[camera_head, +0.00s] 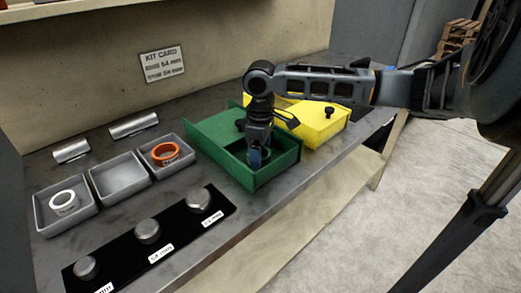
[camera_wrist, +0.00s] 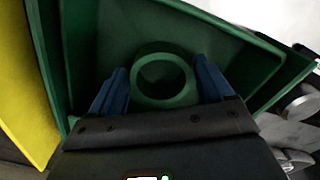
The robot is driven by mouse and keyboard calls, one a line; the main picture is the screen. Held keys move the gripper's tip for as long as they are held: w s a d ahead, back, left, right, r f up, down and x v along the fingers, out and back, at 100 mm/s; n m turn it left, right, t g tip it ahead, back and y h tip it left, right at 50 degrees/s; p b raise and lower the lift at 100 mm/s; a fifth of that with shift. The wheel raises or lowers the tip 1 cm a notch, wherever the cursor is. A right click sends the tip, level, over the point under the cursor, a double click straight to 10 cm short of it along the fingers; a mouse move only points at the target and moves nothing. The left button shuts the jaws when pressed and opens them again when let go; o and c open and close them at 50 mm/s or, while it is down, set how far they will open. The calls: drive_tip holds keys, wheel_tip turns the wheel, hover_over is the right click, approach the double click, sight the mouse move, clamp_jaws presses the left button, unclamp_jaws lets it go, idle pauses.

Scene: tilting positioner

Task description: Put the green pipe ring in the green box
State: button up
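The green pipe ring (camera_wrist: 141,94) shows as a full circle between my gripper's two blue fingers in the wrist view. In the head view my gripper (camera_head: 258,157) points down inside the front compartment of the green box (camera_head: 222,155), and the ring is mostly hidden behind the fingers. The box walls (camera_wrist: 82,60) surround the ring in the wrist view. I cannot tell whether the ring touches the box floor.
A yellow box (camera_head: 322,127) stands right behind the green box. To the left are grey trays, with a white ring (camera_head: 64,203) and an orange ring (camera_head: 165,153) in two; the middle tray (camera_head: 119,178) is empty. A black strip with metal knobs (camera_head: 148,231) lies in front, near the table edge.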

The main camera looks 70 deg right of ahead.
drive_tip(key=shift+o, duration=1)
wheel_tip(320, 180, up, 12)
drive_tip(key=b, duration=0.1)
drive_tip(key=shift+r, duration=0.15)
